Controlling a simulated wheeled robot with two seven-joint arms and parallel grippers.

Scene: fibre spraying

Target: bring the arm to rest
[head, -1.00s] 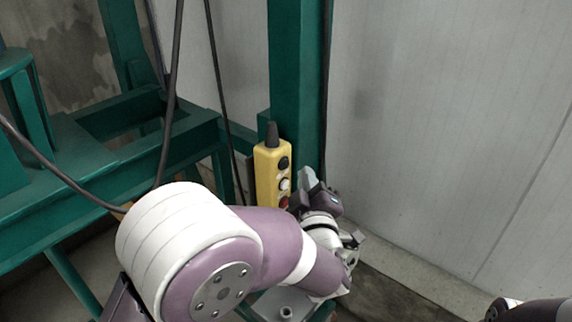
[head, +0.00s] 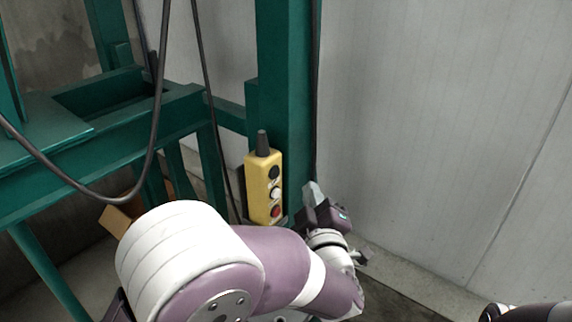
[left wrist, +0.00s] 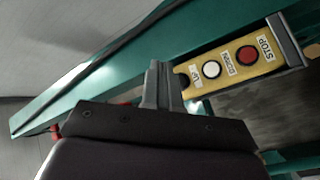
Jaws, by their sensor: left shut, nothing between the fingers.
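My left arm comes in from the bottom left of the head view and reaches toward the green post. My left gripper (head: 312,192) is shut and empty, just right of the yellow control box. In the left wrist view its closed fingers (left wrist: 160,85) point toward the green beam, beside the box. The yellow control box (head: 263,188) hangs upright by the green post, with a black, a white and a red button. The left wrist view shows the box (left wrist: 235,65) with a "STOP" label by the red button. A dark part of my right arm shows at the bottom right; its gripper is out of view.
A green steel frame (head: 180,118) fills the left, with a thick post (head: 284,90) behind the box. Black cables (head: 158,130) hang in front of it. A pale panel wall (head: 440,130) stands at right. A brown box (head: 118,222) sits low under the frame.

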